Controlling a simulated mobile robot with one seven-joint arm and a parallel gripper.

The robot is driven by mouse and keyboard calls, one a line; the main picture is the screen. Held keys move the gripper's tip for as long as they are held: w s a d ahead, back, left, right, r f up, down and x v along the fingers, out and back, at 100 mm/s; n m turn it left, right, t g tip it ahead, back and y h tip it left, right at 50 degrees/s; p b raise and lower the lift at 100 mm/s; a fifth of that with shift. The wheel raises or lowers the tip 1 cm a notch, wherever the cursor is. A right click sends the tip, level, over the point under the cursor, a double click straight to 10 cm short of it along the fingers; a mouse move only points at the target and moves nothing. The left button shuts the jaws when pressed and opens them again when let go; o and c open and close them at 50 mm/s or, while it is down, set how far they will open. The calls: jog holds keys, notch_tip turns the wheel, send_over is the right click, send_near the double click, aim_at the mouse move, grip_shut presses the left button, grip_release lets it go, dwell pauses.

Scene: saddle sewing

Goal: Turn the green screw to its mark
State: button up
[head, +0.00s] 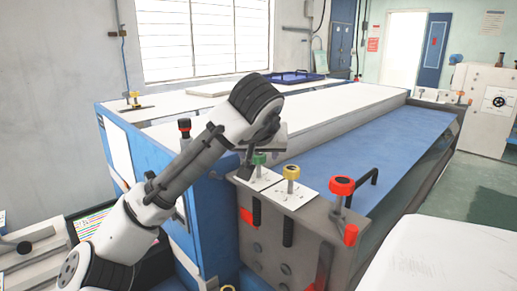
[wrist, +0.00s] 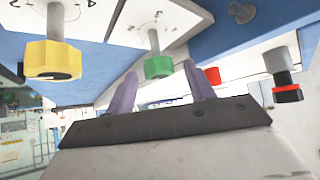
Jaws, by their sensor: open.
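The green screw (head: 258,158) is a knob on a post over a white plate (head: 262,178) on the front corner of the machine. In the wrist view the green knob (wrist: 158,67) shows between my two fingertips, with its post and numbered plate (wrist: 155,27) behind it. My gripper (wrist: 160,72) is open, with one finger on each side of the green knob. I cannot tell whether either finger touches it. In the head view my gripper (head: 249,160) is at the green knob, partly hidden by my wrist. The mark itself is too small to make out.
A yellow knob (head: 291,172) stands close to the right of the green one; it is at left in the wrist view (wrist: 52,60). A black-and-red knob (head: 184,125) stands behind my arm.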

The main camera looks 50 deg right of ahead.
jog(key=c, duration=1)
jog(key=shift+o, duration=0.2)
jog(key=shift+m, duration=0.4)
jog(key=m+g, duration=0.1)
jog(key=m+g+h, duration=0.1)
jog(key=shift+w+a+m+g, duration=0.1)
jog(key=shift+w+m+g, duration=0.1)
jog(key=shift+m+g, duration=0.15)
jog(key=m+g, duration=0.1)
jog(key=m, duration=0.1)
jog(key=m+g+h, duration=0.1)
jog(key=m+g, duration=0.1)
jog(key=shift+w+m, duration=0.2)
jog(key=shift+m, duration=0.15)
jog(key=m+g, duration=0.3)
jog(key=shift+w+m+y, duration=0.2)
jog(key=shift+m+y, duration=0.1)
jog(key=shift+w+m+g+y, duration=0.15)
jog(key=shift+m+g+y, duration=0.65)
jog(key=shift+m+g, duration=0.9)
jog(key=shift+m+t, duration=0.25)
jog(key=shift+m, duration=0.15)
